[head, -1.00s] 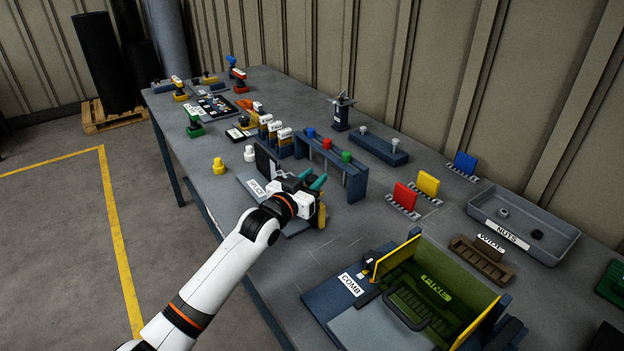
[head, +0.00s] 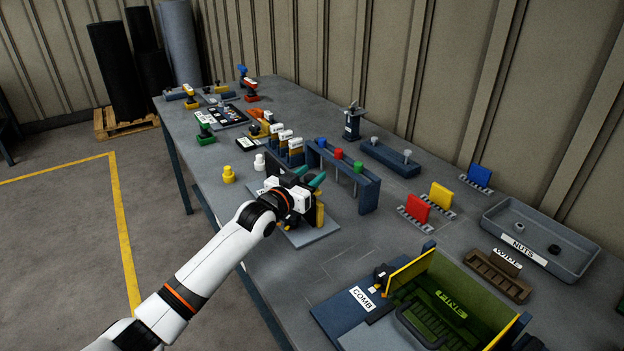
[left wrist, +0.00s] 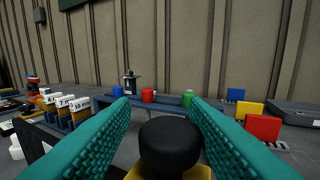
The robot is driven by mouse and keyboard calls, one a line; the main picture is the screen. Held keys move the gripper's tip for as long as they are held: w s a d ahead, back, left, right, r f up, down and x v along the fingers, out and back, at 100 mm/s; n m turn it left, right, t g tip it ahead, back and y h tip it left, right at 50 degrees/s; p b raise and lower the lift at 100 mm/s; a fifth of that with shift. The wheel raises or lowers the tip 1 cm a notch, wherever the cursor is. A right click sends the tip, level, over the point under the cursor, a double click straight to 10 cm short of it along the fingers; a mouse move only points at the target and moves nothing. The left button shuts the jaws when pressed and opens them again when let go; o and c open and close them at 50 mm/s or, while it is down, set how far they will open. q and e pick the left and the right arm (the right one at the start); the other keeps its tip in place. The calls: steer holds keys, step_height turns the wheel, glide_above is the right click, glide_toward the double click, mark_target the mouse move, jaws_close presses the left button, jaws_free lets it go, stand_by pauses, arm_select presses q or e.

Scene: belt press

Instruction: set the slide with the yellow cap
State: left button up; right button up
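My left gripper (head: 308,181) has its teal fingers on either side of a black round knob (left wrist: 169,143), which fills most of the gap between them in the left wrist view. Yellow parts show under the knob; in the head view a yellow upright piece (head: 319,208) stands at the gripper's right. This slide sits on a grey base plate (head: 318,238) with a black upright plate (head: 279,164) at its left; the arm hides much of it. A yellow cap (head: 228,174) stands on the table left of the fixture, beside a white cap (head: 259,162). My right gripper is out of view.
Behind the gripper stands a blue rack (head: 343,176) with blue, red and green knobs. The table between fixture and box is clear.

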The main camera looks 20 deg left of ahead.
arm_select(q)
steer(key=shift+o, duration=0.5)
steer(key=shift+w+a+f, duration=0.1)
steer(key=shift+f, duration=0.05)
steer(key=shift+s, duration=0.4)
steer(key=b+v, duration=0.1)
steer(key=v, duration=1)
steer(key=shift+a, duration=0.2)
steer(key=shift+s+f, duration=0.1)
steer(key=shift+s, duration=0.05)
